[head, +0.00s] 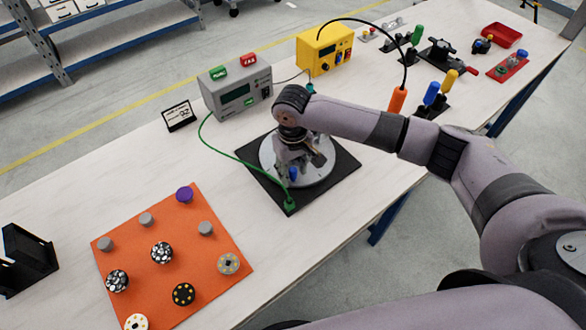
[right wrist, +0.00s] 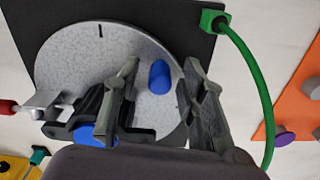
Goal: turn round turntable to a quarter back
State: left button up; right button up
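The round grey turntable (head: 268,160) sits on a black square base (head: 346,164) in the middle of the bench. It fills much of the right wrist view (right wrist: 75,60), with a short black mark (right wrist: 100,31) near its rim. A blue upright peg (head: 293,174) stands on the disc near its edge. My right gripper (right wrist: 162,75) is over the disc, pointing down. Its fingers are apart, one on each side of the blue peg (right wrist: 160,77), with gaps on both sides. A second blue part (right wrist: 95,134) is partly hidden behind the fingers. My left gripper is out of view.
A green cable (head: 225,151) runs from a grey meter box (head: 236,92) to the base corner. A yellow box (head: 324,50) stands behind. An orange mat (head: 190,262) with several knobs lies at the left.

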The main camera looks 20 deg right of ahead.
grip_shut()
dwell(0.3)
dwell(0.5)
